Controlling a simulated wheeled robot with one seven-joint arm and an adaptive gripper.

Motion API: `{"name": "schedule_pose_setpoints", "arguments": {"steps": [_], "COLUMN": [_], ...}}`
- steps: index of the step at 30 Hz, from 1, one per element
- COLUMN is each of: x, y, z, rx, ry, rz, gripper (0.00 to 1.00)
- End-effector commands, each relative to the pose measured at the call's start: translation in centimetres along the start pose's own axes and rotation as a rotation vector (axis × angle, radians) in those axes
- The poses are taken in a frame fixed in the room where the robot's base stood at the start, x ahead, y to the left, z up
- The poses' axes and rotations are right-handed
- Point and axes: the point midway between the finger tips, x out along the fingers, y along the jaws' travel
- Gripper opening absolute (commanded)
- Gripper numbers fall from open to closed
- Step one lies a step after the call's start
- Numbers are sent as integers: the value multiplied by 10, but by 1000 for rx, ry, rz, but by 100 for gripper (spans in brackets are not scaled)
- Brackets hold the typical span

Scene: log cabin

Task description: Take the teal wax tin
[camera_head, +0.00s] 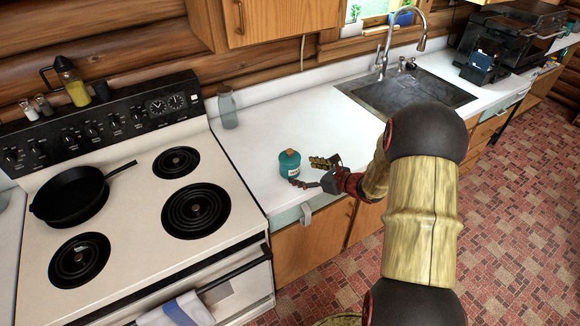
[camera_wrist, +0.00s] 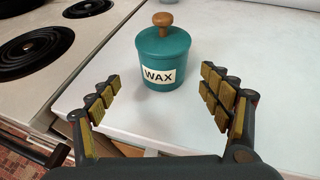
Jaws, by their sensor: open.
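The teal wax tin (camera_head: 290,164) stands upright on the white counter, just right of the stove. In the wrist view the tin (camera_wrist: 163,58) has a brown wooden knob on its lid and a white label reading WAX. My gripper (camera_head: 305,173) reaches in from the right, low over the counter's front edge. In the wrist view my gripper (camera_wrist: 161,92) is open, with its padded fingers spread to the left and right. The tin stands ahead of the fingertips, roughly centred in the gap. Nothing is held.
The stove (camera_head: 130,205) with a black frying pan (camera_head: 70,194) is to the left. A glass jar (camera_head: 227,110) stands behind the tin. The sink (camera_head: 405,95) and a black appliance (camera_head: 505,45) are to the right. The counter around the tin is clear.

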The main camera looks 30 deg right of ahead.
Motion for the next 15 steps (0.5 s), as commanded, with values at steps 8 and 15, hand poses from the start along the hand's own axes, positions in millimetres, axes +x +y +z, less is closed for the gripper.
{"name": "schedule_pose_setpoints", "arguments": {"steps": [8, 15], "x": [22, 42], "y": [-6, -5], "z": [1, 2], "rx": [25, 24], "ry": [-10, -10], "rz": [-18, -17], "gripper": [79, 79]}}
